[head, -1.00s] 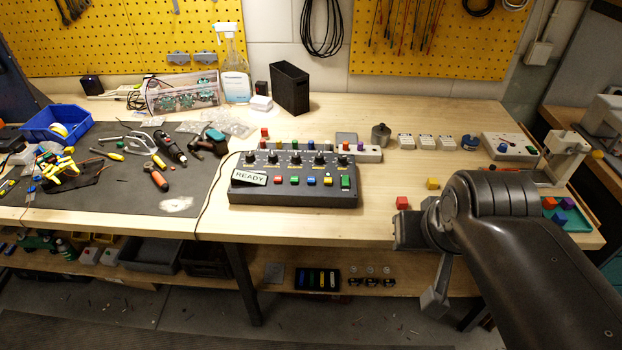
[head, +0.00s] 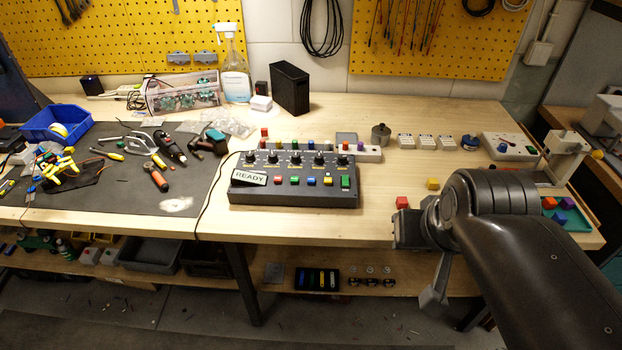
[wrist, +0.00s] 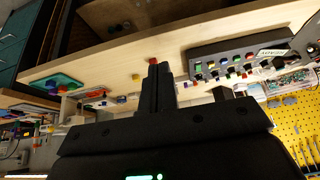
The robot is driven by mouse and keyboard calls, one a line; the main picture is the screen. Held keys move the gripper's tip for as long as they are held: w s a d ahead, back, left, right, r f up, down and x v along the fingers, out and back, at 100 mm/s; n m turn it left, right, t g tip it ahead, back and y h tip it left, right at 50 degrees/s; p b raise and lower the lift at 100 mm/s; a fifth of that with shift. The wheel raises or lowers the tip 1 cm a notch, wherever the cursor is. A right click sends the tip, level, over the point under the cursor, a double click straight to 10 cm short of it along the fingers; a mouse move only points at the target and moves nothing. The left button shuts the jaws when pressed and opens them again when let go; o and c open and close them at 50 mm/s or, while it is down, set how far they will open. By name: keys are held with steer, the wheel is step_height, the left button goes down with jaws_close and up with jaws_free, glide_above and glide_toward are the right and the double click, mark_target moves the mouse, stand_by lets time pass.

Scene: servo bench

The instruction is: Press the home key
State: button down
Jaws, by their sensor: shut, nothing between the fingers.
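The dark control box (head: 290,197) stands near the bench's front edge, left of my arm. It has a row of knobs and a row of small coloured keys below them. These include a red key (head: 279,180), a yellow key (head: 328,181) and a larger green key (head: 345,182). The key lettering is too small to read, so I cannot tell which is the home key. A READY sign (head: 250,178) is at its left. The box also shows upside down in the wrist view (wrist: 235,45). My gripper (wrist: 158,66) is shut and empty, apart from the box and keys.
A grey mat (head: 110,190) with tools lies left.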

steer(key=w+a+r+m+y, duration=0.1)
steer(key=w+a+m+y, duration=0.1)
steer(key=w+a+m, duration=0.45)
steer(key=w+a+m+y, duration=0.2)
steer(key=w+a+m, duration=0.15)
steer(key=w, duration=0.65)
steer(key=m+t+y, duration=0.1)
steer(key=m+y, duration=0.1)
steer(key=m, duration=0.7)
glide_above(314, 181)
step_height(314, 181, down, 4)
steer(key=shift+f, duration=0.2)
steer(key=shift+f, duration=4.4)
steer(key=shift+f, duration=0.4)
